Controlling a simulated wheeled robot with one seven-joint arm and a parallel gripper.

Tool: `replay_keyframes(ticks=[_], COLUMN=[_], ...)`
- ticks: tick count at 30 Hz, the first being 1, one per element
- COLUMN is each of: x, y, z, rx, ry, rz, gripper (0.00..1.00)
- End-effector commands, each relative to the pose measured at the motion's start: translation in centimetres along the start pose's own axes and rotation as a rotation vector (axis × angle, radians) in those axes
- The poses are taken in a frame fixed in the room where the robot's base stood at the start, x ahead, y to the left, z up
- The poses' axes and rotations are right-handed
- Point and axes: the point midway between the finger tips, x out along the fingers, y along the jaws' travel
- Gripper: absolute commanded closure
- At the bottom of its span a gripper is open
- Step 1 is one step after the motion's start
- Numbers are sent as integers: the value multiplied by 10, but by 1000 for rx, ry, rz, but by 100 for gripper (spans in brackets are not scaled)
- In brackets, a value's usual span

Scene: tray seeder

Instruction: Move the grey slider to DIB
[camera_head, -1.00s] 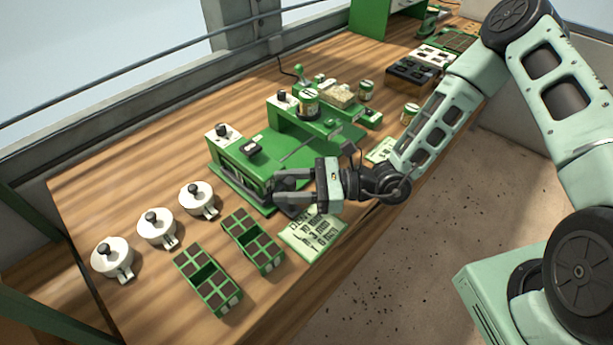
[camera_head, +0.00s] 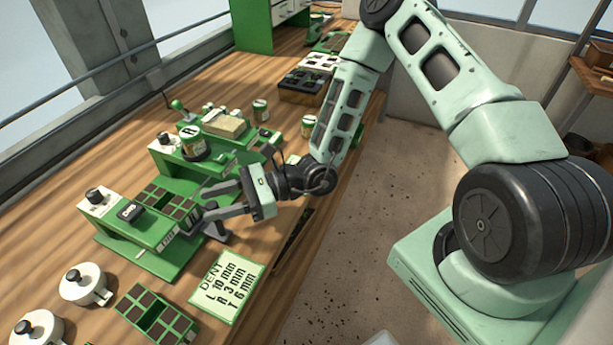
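The seeder (camera_head: 150,258) stands on the bench at the left, with a green base. Its near housing carries a black knob (camera_head: 95,195) and a small dark block (camera_head: 130,211) with white lettering, too small to read surely. I cannot tell whether this block is the grey slider. A green tray with brown cells (camera_head: 165,198) lies on the seeder beside this block. My gripper (camera_head: 203,204) is at the tray's right end, its fingers apart with a gap between them. Whether the fingertips touch the tray is unclear.
A card (camera_head: 228,287) reading DENT, L 10 mm, R 3 mm, T 6 mm lies at the bench's front edge. Another celled tray (camera_head: 156,314) and white lidded pots (camera_head: 85,287) stand at the lower left. The second housing (camera_head: 168,150) with a labelled jar (camera_head: 193,142) stands behind.

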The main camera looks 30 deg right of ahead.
Motion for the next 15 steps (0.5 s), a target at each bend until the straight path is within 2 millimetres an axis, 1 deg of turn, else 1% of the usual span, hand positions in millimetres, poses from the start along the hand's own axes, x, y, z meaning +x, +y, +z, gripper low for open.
replay_keyframes(ticks=[11, 15], x=[-43, -68], y=[-1, -1], z=[-2, -2], rx=[-1, -2], ry=[1, 1], rz=[-3, -4], gripper=[58, 58])
